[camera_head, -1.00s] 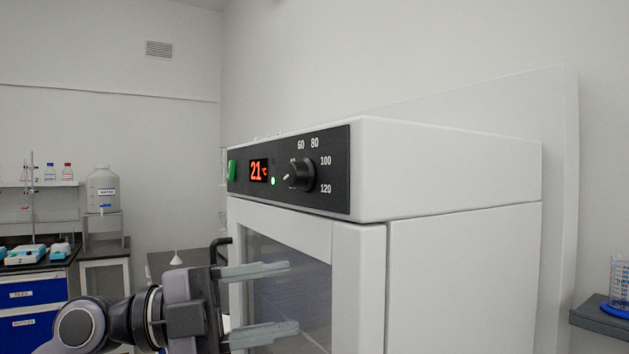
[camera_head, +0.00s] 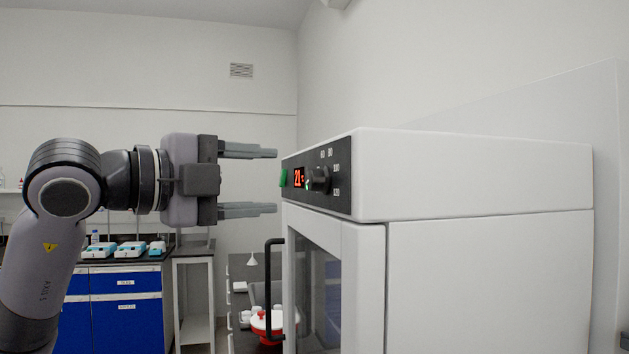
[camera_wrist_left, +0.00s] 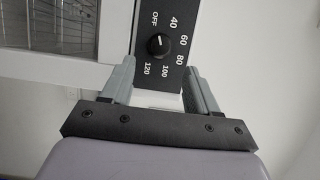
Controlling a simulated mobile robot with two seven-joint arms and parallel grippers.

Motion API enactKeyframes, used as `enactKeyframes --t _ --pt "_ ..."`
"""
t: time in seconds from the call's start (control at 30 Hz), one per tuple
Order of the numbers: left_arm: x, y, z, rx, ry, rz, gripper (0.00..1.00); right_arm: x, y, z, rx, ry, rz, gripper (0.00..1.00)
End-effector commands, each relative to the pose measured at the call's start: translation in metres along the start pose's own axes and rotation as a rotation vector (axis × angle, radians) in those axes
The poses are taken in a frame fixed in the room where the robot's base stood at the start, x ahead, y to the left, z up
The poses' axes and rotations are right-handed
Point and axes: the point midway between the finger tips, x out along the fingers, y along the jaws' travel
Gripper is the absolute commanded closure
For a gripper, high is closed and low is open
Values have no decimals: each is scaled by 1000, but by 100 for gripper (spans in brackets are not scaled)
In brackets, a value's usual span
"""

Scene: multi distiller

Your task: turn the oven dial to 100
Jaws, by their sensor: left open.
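The oven (camera_head: 480,185) is a white box with a black control panel (camera_head: 345,196) on its upper front. The panel bears a green switch (camera_head: 283,178), a red display (camera_head: 298,178) reading 21 and a round black dial (camera_head: 319,180). In the left wrist view the dial (camera_wrist_left: 159,44) has a white pointer line; marks around it run from OFF through 40, 60, 80, 100 to 120. The pointer seems to be near OFF. My left gripper (camera_head: 262,181) is open and empty, left of the panel and apart from it. Its fingertips (camera_wrist_left: 163,72) point toward the panel in the wrist view. My right gripper is not in view.
The oven door with its dark handle (camera_head: 270,290) is below the panel. A bench with blue drawers (camera_head: 125,310) and a table with a red-and-white item (camera_head: 268,323) stand behind at the left. Free air lies between gripper and panel.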

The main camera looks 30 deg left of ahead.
Motion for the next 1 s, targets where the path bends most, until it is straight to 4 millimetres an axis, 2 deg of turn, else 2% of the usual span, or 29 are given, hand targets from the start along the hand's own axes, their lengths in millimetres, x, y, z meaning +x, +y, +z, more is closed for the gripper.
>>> enactKeyframes --t 0.13,0.5,0.63,0.87,0.9,0.97,1.0 --pt "10 -3 1 -3 -6 -2 40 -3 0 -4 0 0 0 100" --pt "62 -3 1 -2 -5 -1 40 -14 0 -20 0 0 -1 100" --pt "69 -2 1 -1 -4 -2 40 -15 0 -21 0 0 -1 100" --pt "70 -1 1 0 -5 -2 40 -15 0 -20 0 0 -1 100" --pt "70 -1 1 0 -5 -2 47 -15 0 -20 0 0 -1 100" --pt "70 -1 1 0 -5 -2 66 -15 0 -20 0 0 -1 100" --pt "70 -1 1 0 -5 -2 79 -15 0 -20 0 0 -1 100"
